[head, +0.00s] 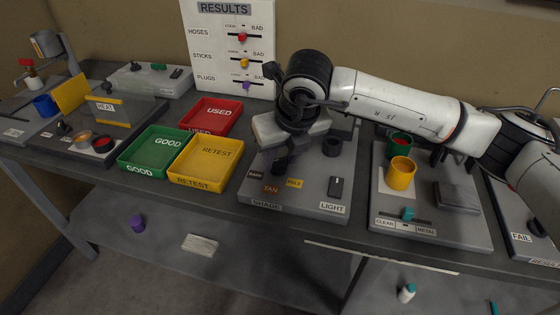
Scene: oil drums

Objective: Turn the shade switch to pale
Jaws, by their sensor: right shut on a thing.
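The shade unit (300,207) is a grey box on the bench, with a SHADE label on its front edge. Its top carries a dark label at left, a brown TAN label (271,188) and a yellow PALE label (294,183). My right gripper (280,165) points down just behind these labels, shut on the shade switch. The switch itself is mostly hidden under the fingers, so its pointing direction cannot be told. My left gripper is not in view.
A LIGHT switch (336,187) and a dark round part (332,146) are on the same box. Green (122,160), yellow (177,178) and red (236,115) trays lie to the left. A yellow cup (401,173) stands on the clear/metal unit at right.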

